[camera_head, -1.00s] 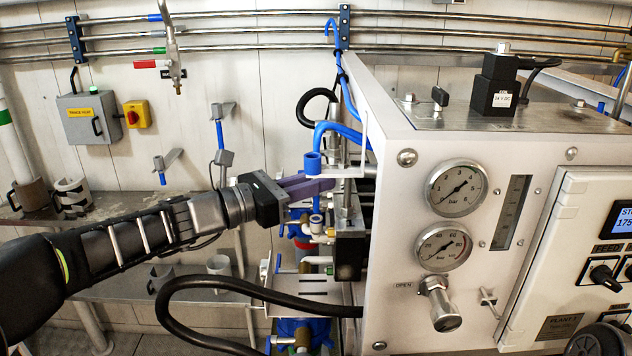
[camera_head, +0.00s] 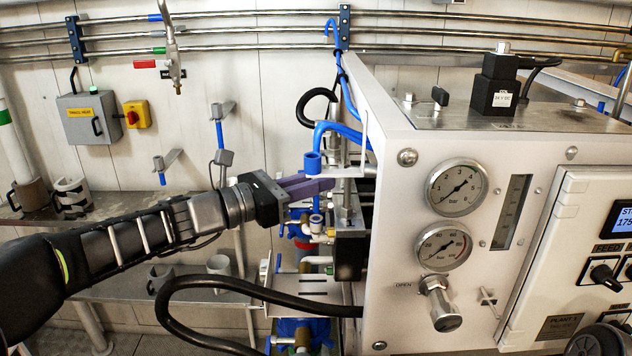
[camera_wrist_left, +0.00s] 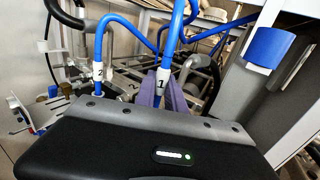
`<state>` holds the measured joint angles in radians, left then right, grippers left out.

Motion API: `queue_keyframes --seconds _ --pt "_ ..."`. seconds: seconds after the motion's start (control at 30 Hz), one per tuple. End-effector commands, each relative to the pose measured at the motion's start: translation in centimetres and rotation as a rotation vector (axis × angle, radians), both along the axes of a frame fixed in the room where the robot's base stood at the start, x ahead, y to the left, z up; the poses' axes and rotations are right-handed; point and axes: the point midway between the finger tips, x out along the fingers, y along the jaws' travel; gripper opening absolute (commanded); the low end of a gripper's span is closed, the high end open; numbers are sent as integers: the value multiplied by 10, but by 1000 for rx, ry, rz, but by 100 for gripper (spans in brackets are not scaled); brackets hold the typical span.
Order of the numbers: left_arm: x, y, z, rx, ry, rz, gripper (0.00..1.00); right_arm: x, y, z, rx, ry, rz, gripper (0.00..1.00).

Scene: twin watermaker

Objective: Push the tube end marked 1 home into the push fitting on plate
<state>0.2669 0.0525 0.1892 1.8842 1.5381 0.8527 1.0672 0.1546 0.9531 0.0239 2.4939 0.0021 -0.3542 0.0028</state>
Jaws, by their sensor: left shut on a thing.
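My left gripper (camera_head: 322,185) reaches in from the left to the side of the white watermaker cabinet, its purple fingers level. In the left wrist view its fingers (camera_wrist_left: 165,92) are shut on the blue tube with the white sleeve marked 1 (camera_wrist_left: 162,82). The tube rises out of the grip. Its lower end is hidden behind the gripper body. A second blue tube marked 2 (camera_wrist_left: 98,72) hangs to its left, apart from the fingers. In the head view, small white fittings (camera_head: 316,222) show just below the fingers. I cannot tell which is the push fitting, nor whether the tube touches it.
The cabinet (camera_head: 390,250) with gauges stands close on the right. A thick black hose (camera_head: 215,283) loops below the arm. A black block (camera_head: 350,256) sits under the fittings.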

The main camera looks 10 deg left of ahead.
Motion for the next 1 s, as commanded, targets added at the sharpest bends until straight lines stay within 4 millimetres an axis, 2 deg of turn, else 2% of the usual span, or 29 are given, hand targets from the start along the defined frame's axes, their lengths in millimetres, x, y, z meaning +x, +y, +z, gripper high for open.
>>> queue_keyframes --seconds 0.5,1.0 --pt "0 0 -1 0 0 0 0 0 0 -1 0 0 0 36" --pt "0 0 -13 0 0 0 0 0 0 -12 0 0 0 36"
